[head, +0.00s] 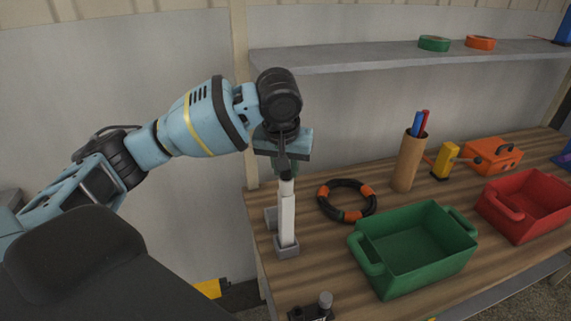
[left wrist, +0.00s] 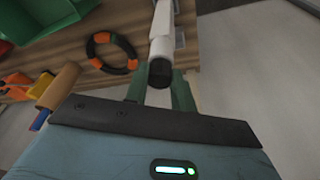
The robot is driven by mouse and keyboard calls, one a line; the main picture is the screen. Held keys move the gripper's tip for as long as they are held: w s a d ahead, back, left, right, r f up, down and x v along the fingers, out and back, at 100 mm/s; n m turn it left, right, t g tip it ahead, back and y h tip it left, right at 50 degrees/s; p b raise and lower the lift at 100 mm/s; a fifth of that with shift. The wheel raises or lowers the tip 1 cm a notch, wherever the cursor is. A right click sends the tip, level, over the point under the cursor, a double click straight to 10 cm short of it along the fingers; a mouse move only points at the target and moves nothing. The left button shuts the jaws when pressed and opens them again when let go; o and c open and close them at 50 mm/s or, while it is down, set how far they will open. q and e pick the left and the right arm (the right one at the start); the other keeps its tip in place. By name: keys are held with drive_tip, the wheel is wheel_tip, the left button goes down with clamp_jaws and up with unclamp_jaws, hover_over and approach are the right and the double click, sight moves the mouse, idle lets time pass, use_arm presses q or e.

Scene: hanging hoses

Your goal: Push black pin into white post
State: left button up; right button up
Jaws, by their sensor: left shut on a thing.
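The white post (head: 287,220) stands upright in a grey base (head: 287,246) near the left end of the wooden table. The black pin (head: 287,176) is at the top of the post, in line with it. How deep it sits is hard to tell. My left gripper (head: 286,168) points down over the post, its green fingers shut on the pin. In the left wrist view the pin's round black end (left wrist: 160,74) shows between the green fingertips, with the white post (left wrist: 163,32) beyond it. My right gripper is not in view.
An orange-and-black ring (head: 346,216) and a green bin (head: 420,282) are right of the post. A brown cylinder (head: 407,164) with pens, a yellow object (head: 445,160) and a red bin (head: 520,228) are farther right. A grey shelf (head: 350,58) runs along the wall above.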

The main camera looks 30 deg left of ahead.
use_arm(q)
drive_tip(key=shift+f, duration=0.15)
drive_tip(key=o, duration=1)
drive_tip(key=shift+o, duration=0.2)
drive_tip(key=v, duration=0.7)
drive_tip(key=shift+r, duration=0.45)
drive_tip(key=shift+s+f, duration=0.1)
drive_tip(key=shift+s, duration=0.05)
